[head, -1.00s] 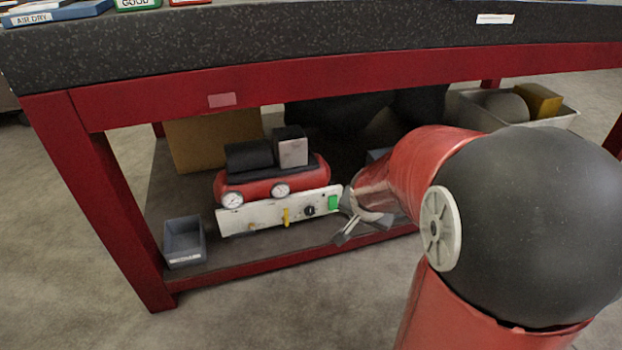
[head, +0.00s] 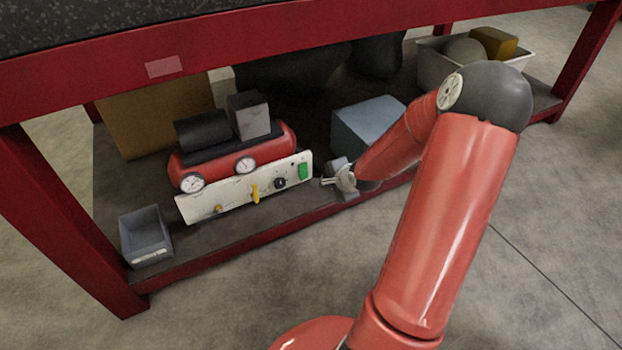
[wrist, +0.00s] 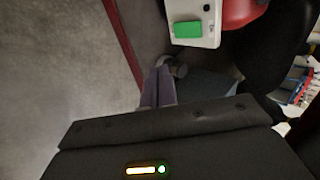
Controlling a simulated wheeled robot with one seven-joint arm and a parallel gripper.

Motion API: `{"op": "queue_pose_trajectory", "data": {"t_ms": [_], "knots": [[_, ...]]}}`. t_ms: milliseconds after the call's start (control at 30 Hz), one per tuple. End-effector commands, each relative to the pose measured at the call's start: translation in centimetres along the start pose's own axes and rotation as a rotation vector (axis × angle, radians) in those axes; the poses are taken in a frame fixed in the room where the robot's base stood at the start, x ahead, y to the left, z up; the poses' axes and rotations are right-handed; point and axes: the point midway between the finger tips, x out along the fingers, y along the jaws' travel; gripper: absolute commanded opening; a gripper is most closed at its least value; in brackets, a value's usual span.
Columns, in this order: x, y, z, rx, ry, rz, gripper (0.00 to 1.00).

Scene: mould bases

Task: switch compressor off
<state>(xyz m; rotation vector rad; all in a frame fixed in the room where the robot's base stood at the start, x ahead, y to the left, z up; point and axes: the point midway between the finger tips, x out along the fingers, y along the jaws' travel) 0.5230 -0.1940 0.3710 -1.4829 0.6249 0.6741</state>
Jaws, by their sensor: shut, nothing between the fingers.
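The compressor (head: 232,155) has a red tank, a black motor and two round gauges, and stands on the shelf under the bench. Its white front panel (head: 230,194) carries a yellow lever (head: 255,193), a black knob (head: 280,183) and a green switch (head: 303,171) at its right end. In the wrist view the green switch (wrist: 187,29) shows near the top on the panel's corner. My gripper (head: 328,181) is just right of the panel's right end, apart from the switch. In the wrist view my gripper (wrist: 158,72) has its fingers together, with nothing between them.
A grey bin (head: 146,236) stands left on the shelf. A cardboard box (head: 150,115) is behind the compressor. A blue-grey box (head: 365,125) sits behind my gripper. A pale tray (head: 432,66) is at the far right. Red bench legs (head: 62,220) and the shelf's front rail (head: 240,243) frame the space.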

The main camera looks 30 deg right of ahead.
Motion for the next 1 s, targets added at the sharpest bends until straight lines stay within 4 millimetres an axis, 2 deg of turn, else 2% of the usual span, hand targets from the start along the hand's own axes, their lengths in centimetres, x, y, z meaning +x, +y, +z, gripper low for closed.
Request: {"op": "queue_pose_trajectory", "data": {"t_ms": [167,267,700,800,1000], "knots": [[0.4,0.1,0.1,-0.002,-0.001,0.001,0.00],[1.5,0.2,0.1,-0.003,-0.001,0.001,0.00],[10.6,0.3,0.1,-0.004,-0.002,0.003,0.00],[11.6,-1.0,0.1,-0.006,-0.001,0.000,0.00],[12.9,-2.2,0.1,-0.004,0.000,0.001,0.00]]}}
